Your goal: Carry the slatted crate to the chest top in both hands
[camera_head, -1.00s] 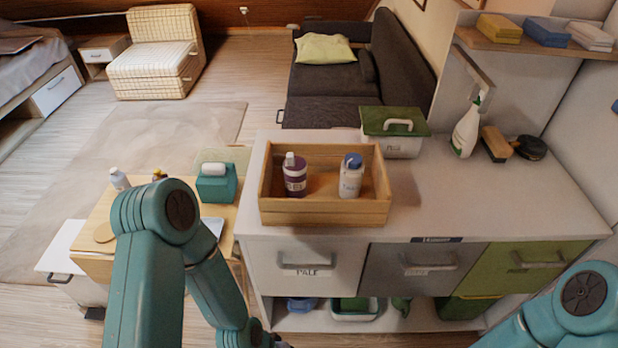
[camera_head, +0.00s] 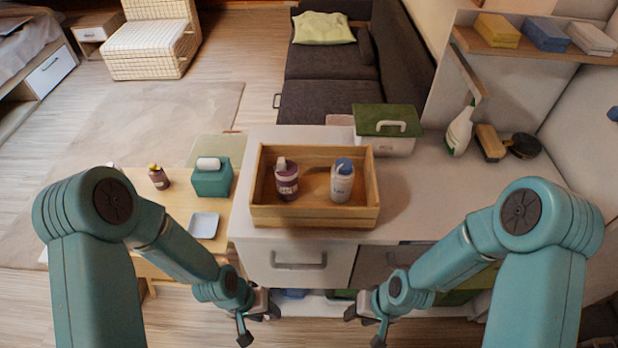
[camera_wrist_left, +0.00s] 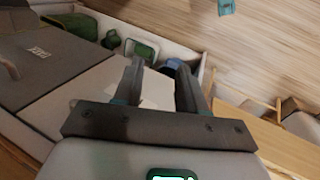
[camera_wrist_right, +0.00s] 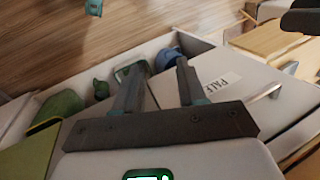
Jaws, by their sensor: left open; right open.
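The slatted crate (camera_head: 315,216) is a wooden box on the white chest top (camera_head: 420,200), near its front left edge. It holds a purple bottle with a pale cap (camera_head: 287,182) and a white bottle with a blue cap (camera_head: 342,184), both upright. My left gripper (camera_head: 258,324) is open and empty, low in front of the chest, below and left of the crate. My right gripper (camera_head: 364,324) is open and empty, below and right of the crate. Neither touches the crate. The wrist views show the open left fingers (camera_wrist_left: 155,85) and right fingers (camera_wrist_right: 158,88) over the chest front.
A green-lidded box (camera_head: 387,130) stands behind the crate to the right. A spray bottle (camera_head: 460,130) and brushes (camera_head: 491,143) stand farther right. A wooden table (camera_head: 160,215) with a teal box (camera_head: 212,180) stands left of the chest. The chest top right of the crate is clear.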

